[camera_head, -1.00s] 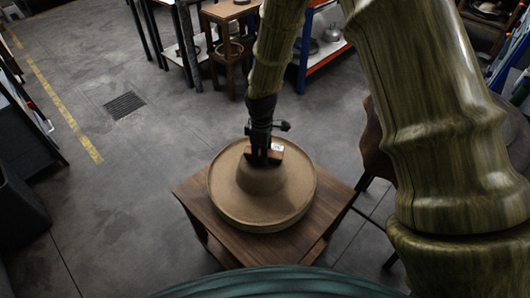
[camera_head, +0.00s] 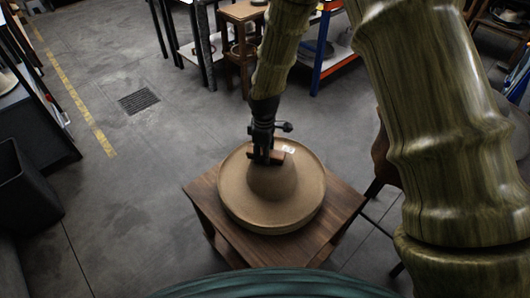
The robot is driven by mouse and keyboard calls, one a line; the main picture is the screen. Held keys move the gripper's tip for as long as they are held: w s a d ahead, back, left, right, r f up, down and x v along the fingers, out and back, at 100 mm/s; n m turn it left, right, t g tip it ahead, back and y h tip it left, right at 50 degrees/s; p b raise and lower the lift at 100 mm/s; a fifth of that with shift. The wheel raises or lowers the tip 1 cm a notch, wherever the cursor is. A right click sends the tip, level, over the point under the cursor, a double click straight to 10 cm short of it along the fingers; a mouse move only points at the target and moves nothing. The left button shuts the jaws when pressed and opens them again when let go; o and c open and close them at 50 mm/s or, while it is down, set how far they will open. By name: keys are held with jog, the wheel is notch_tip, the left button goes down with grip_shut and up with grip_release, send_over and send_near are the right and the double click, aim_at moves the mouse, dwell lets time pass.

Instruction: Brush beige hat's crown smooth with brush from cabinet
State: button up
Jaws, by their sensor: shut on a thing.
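The beige hat (camera_head: 272,205) rests brim-down on a square brown wooden table (camera_head: 215,213), with its rounded crown upward. My gripper (camera_head: 267,155) points down over the far side of the crown. It is shut on a small reddish-brown wooden brush (camera_head: 276,157). The brush is at the top of the crown and looks to be touching it, but its underside is hidden. A small white patch shows on the far side of the hat, just right of the brush.
A floor drain (camera_head: 139,101) and a yellow line lie on the open grey floor at left. A dark bin (camera_head: 25,190) stands at the left edge. Shelves with a blue and orange frame (camera_head: 325,50) stand at the back. A chair (camera_head: 385,160) is close to the table's right.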

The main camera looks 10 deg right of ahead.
aim_at(276, 154)
jog(key=shift+s+d, duration=0.1)
jog(key=shift+d, duration=0.05)
jog(key=shift+s+d+p, duration=0.2)
jog(key=shift+s+d, duration=0.1)
jog(key=shift+d, duration=0.35)
jog(key=shift+s+d+p, duration=0.15)
jog(key=shift+s+d, duration=0.2)
jog(key=shift+d, duration=0.25)
jog(key=shift+s+d+p, duration=0.2)
jog(key=shift+s+d, duration=0.1)
jog(key=shift+d, duration=0.35)
jog(key=shift+w+a, duration=0.15)
jog(key=shift+a, duration=0.05)
jog(key=shift+w+a+p, duration=0.1)
jog(key=shift+w+a, duration=0.2)
jog(key=shift+a, duration=0.3)
jog(key=shift+w+a+p, duration=0.15)
jog(key=shift+w+a, duration=0.15)
jog(key=shift+a, duration=0.35)
jog(key=shift+w+a+p, duration=0.1)
jog(key=shift+w+a, duration=0.2)
jog(key=shift+a, duration=0.3)
jog(key=shift+d, duration=0.1)
